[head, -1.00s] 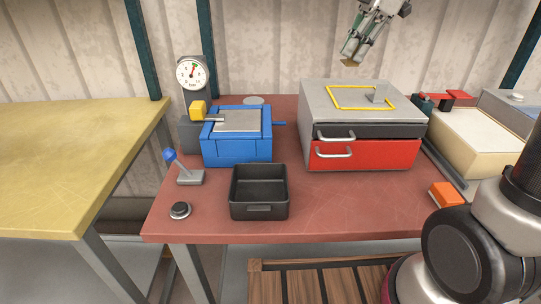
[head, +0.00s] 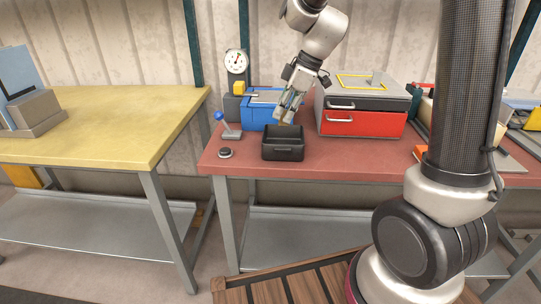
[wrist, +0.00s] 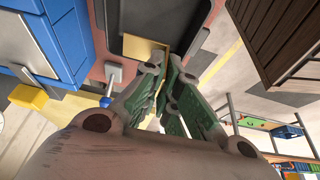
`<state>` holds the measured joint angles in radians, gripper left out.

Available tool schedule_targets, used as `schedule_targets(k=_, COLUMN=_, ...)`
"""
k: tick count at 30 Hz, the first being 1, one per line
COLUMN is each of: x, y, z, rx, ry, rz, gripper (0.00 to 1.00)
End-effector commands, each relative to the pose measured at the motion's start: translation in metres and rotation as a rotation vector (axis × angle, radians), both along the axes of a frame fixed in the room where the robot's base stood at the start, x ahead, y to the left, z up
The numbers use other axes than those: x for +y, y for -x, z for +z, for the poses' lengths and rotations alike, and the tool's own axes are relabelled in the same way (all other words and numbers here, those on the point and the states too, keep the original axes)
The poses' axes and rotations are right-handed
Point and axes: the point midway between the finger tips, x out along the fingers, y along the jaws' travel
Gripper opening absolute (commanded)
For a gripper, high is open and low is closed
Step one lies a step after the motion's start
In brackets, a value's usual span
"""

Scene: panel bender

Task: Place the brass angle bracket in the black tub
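The black tub (head: 283,154) sits on the red-brown bench top, open side up, near the front edge. My gripper (head: 287,112) is pointing down over the tub's back part, with the fingertips a little above its rim. It is shut on the brass angle bracket (head: 281,119), which shows small at the fingertips. In the wrist view the bracket (wrist: 145,52) is a flat yellow piece by the fingertips (wrist: 168,64), in front of the dark tub (wrist: 138,18). The fingers hide part of the bracket.
A blue machine (head: 258,112) stands just behind and left of the tub. A grey and red drawer cabinet (head: 362,122) stands right of it. A blue-knobbed lever (head: 229,131) and a black button (head: 225,153) are at the left.

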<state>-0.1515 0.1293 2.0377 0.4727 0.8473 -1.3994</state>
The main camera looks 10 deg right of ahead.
Motion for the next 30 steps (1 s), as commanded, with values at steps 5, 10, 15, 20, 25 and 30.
schedule_targets(k=5, x=0.000, y=0.001, z=-0.037, rx=0.004, ry=0.001, rz=-0.002, gripper=0.00)
schedule_targets(k=10, x=0.000, y=0.000, z=-0.054, rx=0.003, ry=0.000, rz=-0.001, gripper=0.00)
schedule_targets(k=15, x=0.000, y=0.000, z=-0.075, rx=0.004, ry=0.001, rz=-0.002, gripper=0.00)
schedule_targets(k=20, x=0.000, y=0.000, z=-0.091, rx=0.001, ry=0.001, rz=-0.001, gripper=0.00)
schedule_targets(k=25, x=0.000, y=0.000, z=-0.091, rx=0.000, ry=0.000, rz=0.000, gripper=0.00)
schedule_targets(k=30, x=0.000, y=0.000, z=-0.093, rx=0.000, ry=0.000, rz=-0.001, gripper=0.10)
